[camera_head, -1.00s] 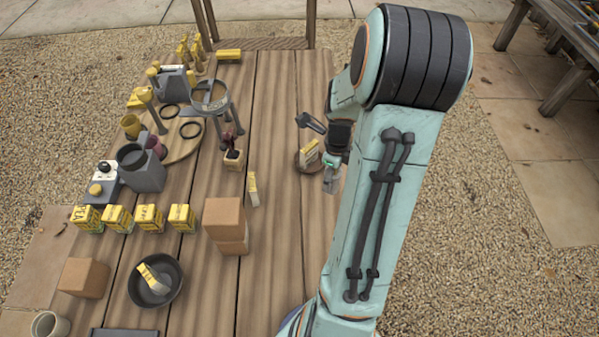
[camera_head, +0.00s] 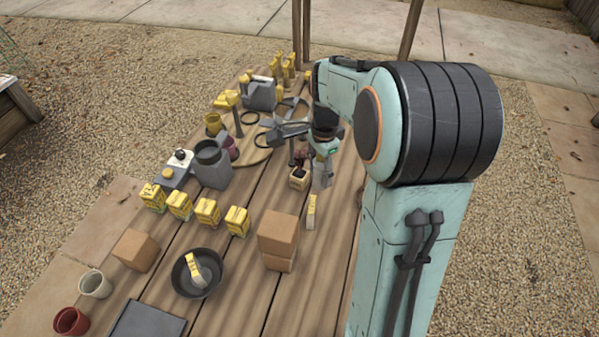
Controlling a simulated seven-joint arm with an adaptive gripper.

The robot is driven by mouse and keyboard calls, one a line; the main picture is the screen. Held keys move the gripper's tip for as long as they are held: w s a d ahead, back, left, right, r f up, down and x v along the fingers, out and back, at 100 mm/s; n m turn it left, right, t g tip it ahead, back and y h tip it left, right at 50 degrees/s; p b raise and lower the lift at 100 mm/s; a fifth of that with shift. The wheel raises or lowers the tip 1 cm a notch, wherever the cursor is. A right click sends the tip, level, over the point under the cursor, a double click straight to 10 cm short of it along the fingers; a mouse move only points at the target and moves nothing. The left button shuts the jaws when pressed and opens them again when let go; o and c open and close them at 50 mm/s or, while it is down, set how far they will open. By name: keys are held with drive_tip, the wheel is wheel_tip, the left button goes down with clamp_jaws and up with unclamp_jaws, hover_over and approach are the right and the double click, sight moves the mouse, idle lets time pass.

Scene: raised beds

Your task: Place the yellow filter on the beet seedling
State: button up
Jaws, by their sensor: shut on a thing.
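The beet seedling (camera_head: 299,178), dark red leaves in a small tan pot, stands on the wooden table just left of my gripper (camera_head: 322,184). My gripper points down at the pot's right side, close in the picture; whether it touches is unclear. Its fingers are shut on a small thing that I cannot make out. I cannot identify the yellow filter with certainty. A slim yellow piece (camera_head: 311,212) rests on the table in front of the gripper, and another yellow piece (camera_head: 195,270) lies in a dark bowl (camera_head: 178,284).
Stacked tan blocks (camera_head: 278,232) stand in front of the gripper. Several yellow boxes (camera_head: 208,213) form a row at left. Bare planks (camera_head: 330,240) show right of the blocks.

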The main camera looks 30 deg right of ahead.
drive_tip(key=w+a, duration=0.2)
hover_over(299, 174)
drive_tip(key=shift+n, duration=0.3)
wheel_tip(299, 174, down, 10)
drive_tip(key=shift+r, duration=0.25)
drive_tip(key=shift+w+f, duration=0.1)
drive_tip(key=shift+f, duration=1.6)
drive_tip(key=shift+f, duration=0.1)
drive_tip(key=o, duration=1)
drive_tip(key=shift+o, duration=0.2)
